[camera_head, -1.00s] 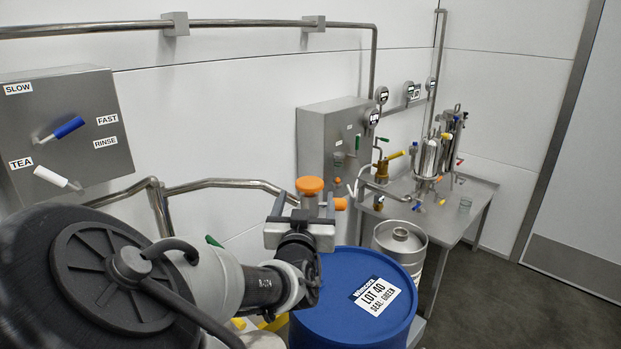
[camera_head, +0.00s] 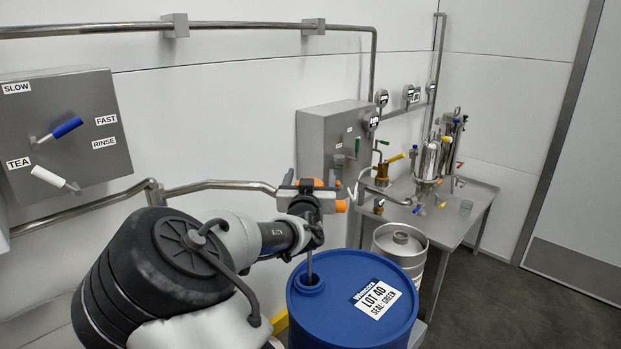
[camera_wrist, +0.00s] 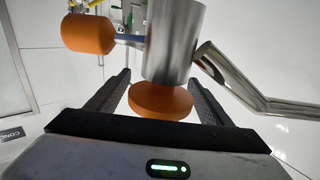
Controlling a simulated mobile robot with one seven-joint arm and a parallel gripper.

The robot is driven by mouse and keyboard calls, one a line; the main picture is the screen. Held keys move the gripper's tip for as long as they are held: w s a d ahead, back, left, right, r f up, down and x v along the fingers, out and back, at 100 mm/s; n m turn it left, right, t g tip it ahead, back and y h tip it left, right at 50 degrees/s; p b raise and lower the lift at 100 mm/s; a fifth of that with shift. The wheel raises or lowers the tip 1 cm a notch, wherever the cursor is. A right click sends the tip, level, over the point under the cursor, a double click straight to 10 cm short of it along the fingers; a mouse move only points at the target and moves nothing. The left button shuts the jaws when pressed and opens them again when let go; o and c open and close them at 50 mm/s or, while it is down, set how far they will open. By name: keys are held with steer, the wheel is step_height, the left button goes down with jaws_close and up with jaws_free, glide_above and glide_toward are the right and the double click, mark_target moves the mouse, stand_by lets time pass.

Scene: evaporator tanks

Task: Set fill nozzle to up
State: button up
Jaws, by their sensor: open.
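The fill nozzle is a metal cylinder (camera_wrist: 172,45) with a round orange top knob (camera_wrist: 160,100) and an orange side handle (camera_wrist: 88,34). In the head view, its side handle (camera_head: 340,206) shows right of my gripper (camera_head: 310,186), which hides most of the cylinder. A thin metal tube (camera_head: 309,262) runs down below my gripper to the opening of the blue drum (camera_head: 340,312). My gripper is open, and in the wrist view its two fingers (camera_wrist: 160,88) stand on either side of the orange knob. I cannot tell whether either finger touches it.
A control box (camera_head: 60,135) with blue and white levers is on the wall at left. A steel pipe (camera_head: 220,185) runs behind my arm. A steel keg (camera_head: 400,243) stands right of the drum, beside a table (camera_head: 470,200) with equipment. The floor at right is clear.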

steer(key=shift+c, duration=0.5)
steer(key=c, duration=1.4)
step_height(320, 180, up, 27)
steer(key=p, duration=1.2)
steer(key=o, duration=1.5)
steer(key=shift+f, duration=0.15)
steer(key=shift+s+f, duration=0.1)
steer(key=shift+f, duration=0.05)
